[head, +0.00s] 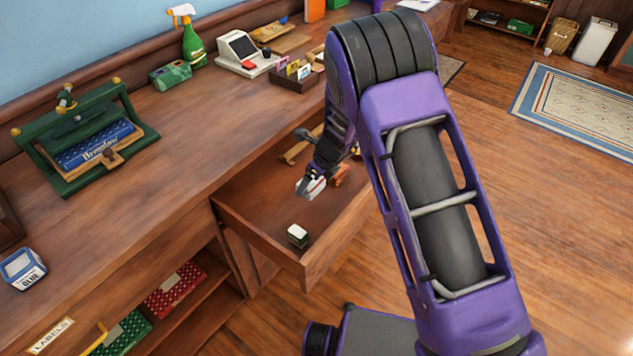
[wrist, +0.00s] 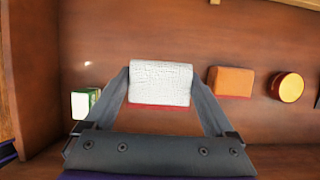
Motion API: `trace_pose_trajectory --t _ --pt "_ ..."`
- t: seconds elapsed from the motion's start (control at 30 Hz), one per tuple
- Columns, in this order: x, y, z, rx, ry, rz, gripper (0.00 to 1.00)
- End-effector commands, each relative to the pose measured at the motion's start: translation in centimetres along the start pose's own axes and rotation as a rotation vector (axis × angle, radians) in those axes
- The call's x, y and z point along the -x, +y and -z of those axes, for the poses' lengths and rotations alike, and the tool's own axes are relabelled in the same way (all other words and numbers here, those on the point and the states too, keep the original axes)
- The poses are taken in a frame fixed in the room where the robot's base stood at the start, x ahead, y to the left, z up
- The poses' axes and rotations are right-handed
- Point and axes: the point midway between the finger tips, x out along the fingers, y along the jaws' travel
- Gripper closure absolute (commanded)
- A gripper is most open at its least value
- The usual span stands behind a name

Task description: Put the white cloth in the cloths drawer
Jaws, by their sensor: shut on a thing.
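The white cloth (wrist: 160,83) is a folded, textured white block with a red lower edge. My gripper (wrist: 167,78) has it between its two fingers. In the head view the white cloth (head: 311,188) is partly hidden by my gripper (head: 314,178). Both are over or inside the open wooden drawer (head: 262,225) below the counter; I cannot tell whether the cloth touches the drawer floor. No label shows on this drawer.
The drawer also holds a green box with a white top (head: 297,235), an orange block (wrist: 230,81) and a round yellow-topped tin (wrist: 288,87). A wooden-handled tool (head: 297,150) lies farther back. An open shelf (head: 195,300) is at left.

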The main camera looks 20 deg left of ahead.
Motion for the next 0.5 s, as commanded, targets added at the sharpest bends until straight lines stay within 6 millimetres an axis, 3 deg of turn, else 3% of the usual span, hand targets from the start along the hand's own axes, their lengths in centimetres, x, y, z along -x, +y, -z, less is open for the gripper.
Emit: trace_pose_trajectory --t 0.03,0.5 --pt "-1.2 0.0 0.6 -0.001 0.001 0.0 0.63" --pt "-5.9 -0.1 2.5 0.003 0.0 -0.001 0.63"
